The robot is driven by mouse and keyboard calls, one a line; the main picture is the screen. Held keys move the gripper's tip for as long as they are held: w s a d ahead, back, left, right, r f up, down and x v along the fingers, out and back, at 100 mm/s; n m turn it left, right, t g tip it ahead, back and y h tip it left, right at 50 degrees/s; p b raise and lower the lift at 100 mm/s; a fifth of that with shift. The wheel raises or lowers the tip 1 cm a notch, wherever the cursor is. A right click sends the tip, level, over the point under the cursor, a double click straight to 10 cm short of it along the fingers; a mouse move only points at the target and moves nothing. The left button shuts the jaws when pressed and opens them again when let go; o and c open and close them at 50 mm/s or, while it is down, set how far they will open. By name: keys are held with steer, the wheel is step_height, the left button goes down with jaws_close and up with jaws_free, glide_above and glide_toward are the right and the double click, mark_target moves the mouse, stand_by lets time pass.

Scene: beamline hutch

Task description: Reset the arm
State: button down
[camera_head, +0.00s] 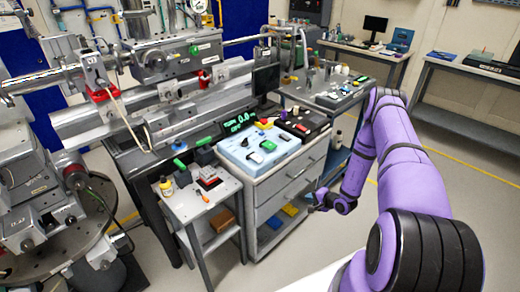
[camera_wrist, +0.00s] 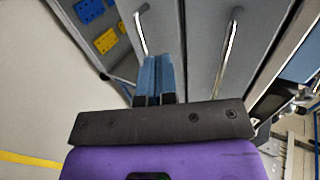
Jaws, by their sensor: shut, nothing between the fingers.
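My arm (camera_head: 400,160), purple with dark joint bands, reaches out from the lower right in the head view and bends down at its far elbow. My gripper (camera_head: 314,202) hangs low at its end, in front of the grey drawer cabinet (camera_head: 290,186) and to the right of it. In the wrist view my gripper (camera_wrist: 157,62) shows two blue-grey fingers pressed together, with nothing held. The cabinet's drawer fronts and metal handles (camera_wrist: 227,48) lie beyond the fingertips. Whether the gripper touches the cabinet cannot be told.
A light blue tray (camera_head: 238,155) lies on the cabinet top. Blue and yellow bins (camera_head: 290,209) sit on its lower shelf. Beamline equipment fills the left. Open floor (camera_head: 470,185) lies to the right.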

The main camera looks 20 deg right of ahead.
steer(key=w+a+r+n+y, duration=0.25)
steer(key=w+r, duration=0.25)
steer(key=r, duration=0.7)
steer(key=s+a+r+n+g+y, duration=0.15)
steer(key=a+r, duration=0.35)
steer(key=r, duration=0.6)
steer(key=a+r+n+g+y, duration=0.1)
steer(key=a+r+n+g, duration=0.3)
steer(key=r, duration=0.6)
steer(key=s+a+r+n+g+y, duration=0.15)
steer(key=a+r, duration=0.35)
steer(key=r, duration=0.6)
steer(key=s+a+r+n+g+h, duration=0.1)
steer(key=s+a+r+n+h, duration=0.1)
steer(key=s+a+r, duration=0.4)
steer(key=s+a+r+n+g+h, duration=0.1)
steer(key=s+a+r+n+h, duration=0.15)
steer(key=s+r, duration=0.6)
steer(key=s+d+r+t+h, duration=0.1)
steer(key=s+r+h, duration=0.2)
steer(key=s, duration=0.5)
steer(key=s+d+r+t+h, duration=0.1)
steer(key=s+r+t+h, duration=0.1)
steer(key=s+r, duration=0.3)
steer(key=shift+s+d+h, duration=0.15)
steer(key=shift+s+h, duration=0.45)
steer(key=shift+s, duration=1.7)
